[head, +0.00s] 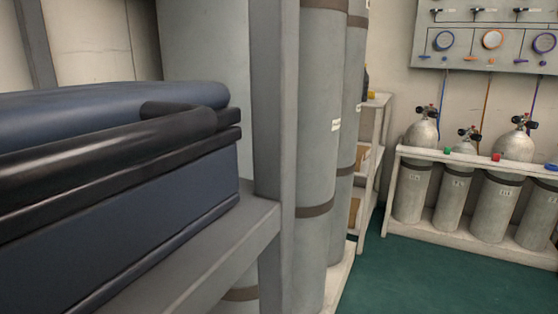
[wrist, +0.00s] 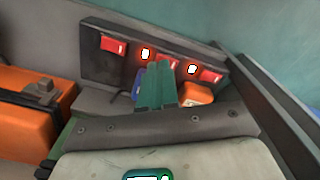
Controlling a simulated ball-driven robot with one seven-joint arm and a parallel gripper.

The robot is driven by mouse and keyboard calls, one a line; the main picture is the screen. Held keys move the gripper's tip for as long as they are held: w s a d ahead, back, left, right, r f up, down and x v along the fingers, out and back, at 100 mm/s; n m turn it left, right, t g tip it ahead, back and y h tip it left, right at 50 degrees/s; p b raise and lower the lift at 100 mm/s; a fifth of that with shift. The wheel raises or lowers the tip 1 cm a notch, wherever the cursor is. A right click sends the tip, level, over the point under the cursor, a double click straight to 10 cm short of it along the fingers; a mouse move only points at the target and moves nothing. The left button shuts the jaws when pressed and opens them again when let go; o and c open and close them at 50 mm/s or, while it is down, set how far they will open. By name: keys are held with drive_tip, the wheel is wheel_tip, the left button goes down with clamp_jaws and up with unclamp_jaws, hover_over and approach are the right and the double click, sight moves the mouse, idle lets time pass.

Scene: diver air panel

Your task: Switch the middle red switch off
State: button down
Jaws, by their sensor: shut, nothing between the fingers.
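In the wrist view, a dark switch panel (wrist: 95,66) carries a row of three red rocker switches: a left one (wrist: 113,45), a middle one (wrist: 172,64) and a right one (wrist: 212,76). White lamps with a red glow sit between them, one left of the middle switch (wrist: 145,54) and one right of it (wrist: 192,69). My gripper (wrist: 159,66) has its teal fingers together and empty. Its tips overlap the left part of the middle switch; I cannot tell whether they touch it. The head view shows neither the gripper nor the switches.
Near the panel are an orange case (wrist: 35,125), a small orange block (wrist: 196,94) and a blue item (wrist: 138,88). The head view shows a blue case (head: 110,200) on a grey shelf (head: 225,235), tall cylinders (head: 320,150), racked tanks (head: 411,190) and open green floor (head: 400,275).

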drive_tip(key=shift+f+b, duration=0.65)
drive_tip(key=shift+f, duration=0.2)
idle(0.6)
drive_tip(key=shift+r, duration=0.1)
wheel_tip(320, 180, up, 7)
drive_tip(key=p, duration=0.7)
drive_tip(key=shift+p, duration=0.3)
